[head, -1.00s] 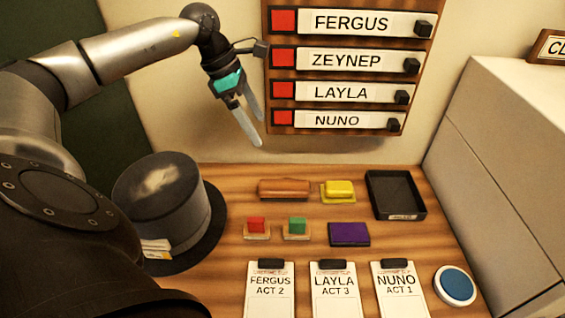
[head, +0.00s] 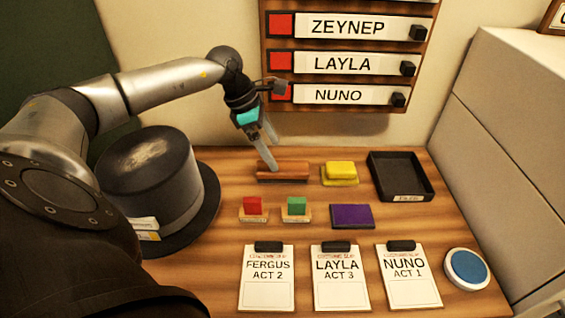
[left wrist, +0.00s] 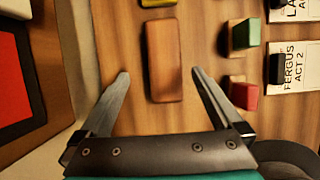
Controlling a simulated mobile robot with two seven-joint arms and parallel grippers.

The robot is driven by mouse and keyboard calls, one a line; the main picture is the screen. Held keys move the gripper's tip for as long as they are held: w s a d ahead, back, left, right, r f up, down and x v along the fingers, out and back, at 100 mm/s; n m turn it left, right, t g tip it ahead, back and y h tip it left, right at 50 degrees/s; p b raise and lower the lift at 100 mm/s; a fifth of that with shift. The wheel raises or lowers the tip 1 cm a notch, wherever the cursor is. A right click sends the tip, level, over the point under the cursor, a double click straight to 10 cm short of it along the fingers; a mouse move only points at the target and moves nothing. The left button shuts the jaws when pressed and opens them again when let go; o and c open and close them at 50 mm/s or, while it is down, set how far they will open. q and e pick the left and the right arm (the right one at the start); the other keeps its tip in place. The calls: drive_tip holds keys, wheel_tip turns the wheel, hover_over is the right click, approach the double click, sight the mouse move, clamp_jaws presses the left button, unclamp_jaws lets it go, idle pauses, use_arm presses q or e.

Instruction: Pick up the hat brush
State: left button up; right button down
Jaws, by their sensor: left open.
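The hat brush (head: 283,172) is a long brown wooden block with a dark underside, lying on the table behind the red and green stamps. In the left wrist view the brush (left wrist: 164,60) lies lengthwise ahead, between the lines of the two fingers. My left gripper (head: 272,155) is open and above the brush's left part. In the left wrist view the open left gripper (left wrist: 158,78) has one finger on each side of the brush's near end, and nothing is held. My right gripper does not show.
A black hat (head: 155,180) stands at left. Red (head: 253,207) and green (head: 296,207) stamps, a yellow block (head: 340,172), a purple pad (head: 352,216) and a black tray (head: 400,178) lie nearby. The name board (head: 345,62) hangs behind; clipboards (head: 341,285) and a blue button (head: 467,268) are in front.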

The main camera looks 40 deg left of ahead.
sight(282, 166)
use_arm(q)
drive_tip(key=shift+s+d+b+x, duration=0.1)
drive_tip(key=shift+d+b+x, duration=0.05)
drive_tip(key=shift+x, duration=1.35)
drive_tip(key=shift+s+d+b+x, duration=0.1)
drive_tip(key=shift+d+b+x, duration=0.1)
drive_tip(key=shift+x, duration=1.3)
drive_tip(key=shift+r, duration=0.1)
drive_tip(key=shift+c, duration=0.4)
drive_tip(key=c, duration=1.5)
